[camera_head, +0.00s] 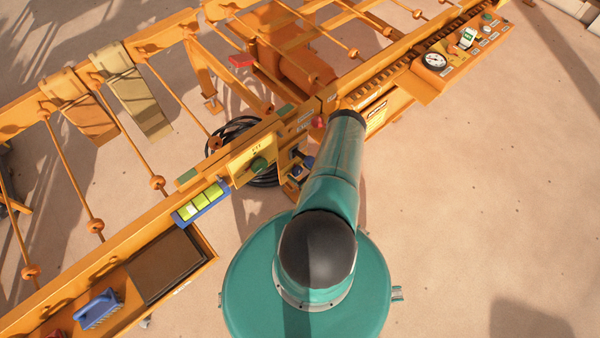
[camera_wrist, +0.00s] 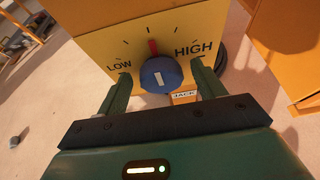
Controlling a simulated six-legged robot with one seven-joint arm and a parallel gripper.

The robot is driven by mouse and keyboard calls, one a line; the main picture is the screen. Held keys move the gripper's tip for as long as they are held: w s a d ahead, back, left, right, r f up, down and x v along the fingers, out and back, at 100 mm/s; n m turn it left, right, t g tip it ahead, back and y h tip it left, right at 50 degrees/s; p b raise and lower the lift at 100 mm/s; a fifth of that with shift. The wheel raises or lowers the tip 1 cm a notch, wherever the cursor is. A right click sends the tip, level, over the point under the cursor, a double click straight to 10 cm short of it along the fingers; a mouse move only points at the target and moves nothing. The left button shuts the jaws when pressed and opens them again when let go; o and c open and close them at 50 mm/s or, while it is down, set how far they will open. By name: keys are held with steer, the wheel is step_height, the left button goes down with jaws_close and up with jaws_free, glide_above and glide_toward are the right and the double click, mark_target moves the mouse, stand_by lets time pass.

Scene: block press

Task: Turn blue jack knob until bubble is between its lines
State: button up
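The blue jack knob (camera_wrist: 160,73) is in the middle of the wrist view, on a yellow panel marked LOW and HIGH, with a JACK label below right. A white mark shows on its face. A red pointer (camera_wrist: 153,47) stands just above it, near the middle of the scale. My gripper (camera_wrist: 162,88) is open, with one finger on each side of the knob and small gaps seen between. A level vial (camera_head: 201,204) in a blue frame shows yellow-green in the head view. I cannot make out its bubble's place between the lines.
A green knob (camera_head: 259,165) on a yellow plate and a red knob (camera_head: 318,121) are near my arm. A gauge (camera_head: 434,61) sits on the panel at upper right. A blue brush (camera_head: 101,308) lies in the tray at lower left. Sandy ground at right is clear.

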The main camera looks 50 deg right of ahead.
steer(key=c, duration=1)
steer(key=shift+o, duration=0.2)
steer(key=shift+d+m, duration=0.1)
steer(key=shift+m, duration=0.2)
steer(key=m+y, duration=0.1)
steer(key=m+t+y, duration=0.1)
steer(key=m, duration=0.1)
steer(key=shift+s+d+y, duration=0.1)
steer(key=shift+d+y, duration=0.15)
steer(key=shift+y, duration=0.05)
steer(key=shift+d+f+m+t+y, duration=0.15)
steer(key=shift+m+t+y, duration=0.35)
steer(key=shift+m+y, duration=0.75)
steer(key=shift+m+h, duration=0.35)
steer(key=o, duration=1)
